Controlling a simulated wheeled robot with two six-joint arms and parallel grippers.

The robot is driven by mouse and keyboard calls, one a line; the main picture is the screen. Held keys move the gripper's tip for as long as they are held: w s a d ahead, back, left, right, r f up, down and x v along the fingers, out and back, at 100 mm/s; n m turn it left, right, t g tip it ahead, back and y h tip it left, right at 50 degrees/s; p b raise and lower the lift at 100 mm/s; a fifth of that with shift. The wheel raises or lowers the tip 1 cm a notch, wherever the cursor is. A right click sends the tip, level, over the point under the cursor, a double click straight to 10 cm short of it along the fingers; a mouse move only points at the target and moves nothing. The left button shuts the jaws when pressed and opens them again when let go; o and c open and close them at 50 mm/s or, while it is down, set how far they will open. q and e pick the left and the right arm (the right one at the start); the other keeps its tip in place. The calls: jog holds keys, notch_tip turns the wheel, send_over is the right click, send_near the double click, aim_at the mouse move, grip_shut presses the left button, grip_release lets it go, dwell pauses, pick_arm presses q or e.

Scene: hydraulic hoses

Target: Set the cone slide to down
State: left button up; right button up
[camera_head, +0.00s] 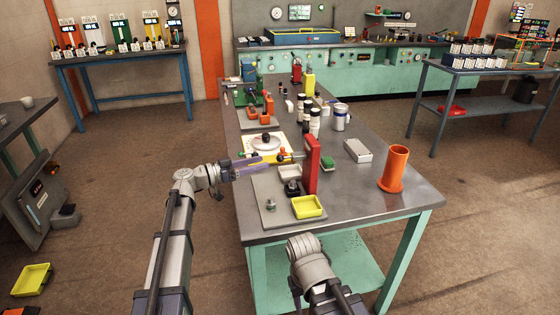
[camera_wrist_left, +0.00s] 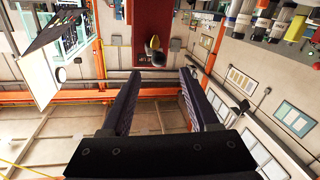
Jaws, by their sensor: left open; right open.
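A red upright post (camera_head: 312,165) stands on a grey base plate (camera_head: 262,190) near the front of the bench. In the left wrist view a red panel (camera_wrist_left: 118,22) carries a small yellow and dark rounded piece (camera_wrist_left: 154,46), which may be the cone slide. Whether it is up or down I cannot tell. My left gripper (camera_head: 258,164) points right toward the post, with a gap between. Its two dark fingers (camera_wrist_left: 161,74) are apart with nothing between them, and the rounded piece lies beyond their tips. My right arm is at the bottom, but its gripper is hidden.
A yellow tray (camera_head: 308,207), an orange cylinder (camera_head: 394,168) and a grey box (camera_head: 358,150) stand around the post. Small bottles (camera_head: 314,124) and a silver can (camera_head: 340,118) stand farther back. The bench's front right corner is clear.

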aim_at(280, 158)
pick_arm(q)
jog(key=shift+x, duration=3.95)
grip_shut()
